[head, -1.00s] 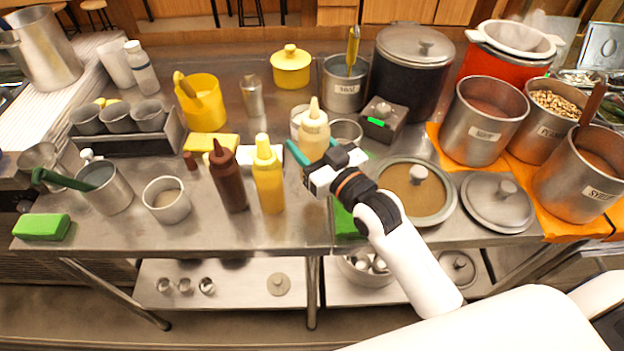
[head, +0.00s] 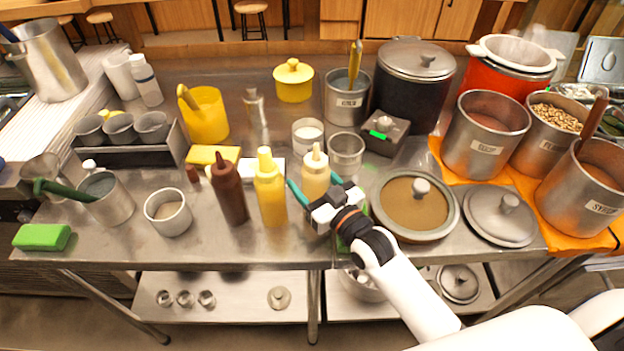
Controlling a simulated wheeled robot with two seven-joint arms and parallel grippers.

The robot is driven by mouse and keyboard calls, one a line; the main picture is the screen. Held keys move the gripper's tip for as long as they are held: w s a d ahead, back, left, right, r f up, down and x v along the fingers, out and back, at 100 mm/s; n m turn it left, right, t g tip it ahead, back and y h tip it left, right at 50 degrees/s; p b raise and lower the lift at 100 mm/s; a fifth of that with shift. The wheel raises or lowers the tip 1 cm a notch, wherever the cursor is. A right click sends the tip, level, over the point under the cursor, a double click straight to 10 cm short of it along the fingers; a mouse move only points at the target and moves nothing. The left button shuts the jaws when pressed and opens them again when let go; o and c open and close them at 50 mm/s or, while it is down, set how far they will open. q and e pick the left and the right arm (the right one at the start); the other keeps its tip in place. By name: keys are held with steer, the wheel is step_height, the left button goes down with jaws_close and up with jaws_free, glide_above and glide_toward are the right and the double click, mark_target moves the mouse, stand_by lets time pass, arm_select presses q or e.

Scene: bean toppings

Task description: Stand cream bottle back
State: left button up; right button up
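The cream bottle (head: 315,176) is a pale beige squeeze bottle with a light nozzle. It is upright, just right of the yellow mustard-coloured bottle (head: 270,190) and the brown bottle (head: 229,192), roughly in line with them. My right gripper (head: 314,183) has its teal fingers on either side of the cream bottle and appears shut on it. The gripper body hides the bottle's base, so I cannot tell whether it touches the table. My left gripper is not in view.
A steel cup (head: 345,154) and a white-filled cup (head: 307,136) stand behind the bottle. A grey device with a green light (head: 386,135) sits behind. Bare table (head: 200,248) lies at the front left.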

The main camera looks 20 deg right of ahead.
steer(key=shift+o, duration=0.3)
steer(key=shift+r, duration=0.1)
steer(key=b+v, duration=0.1)
steer(key=v, duration=1.1)
steer(key=shift+s, duration=0.1)
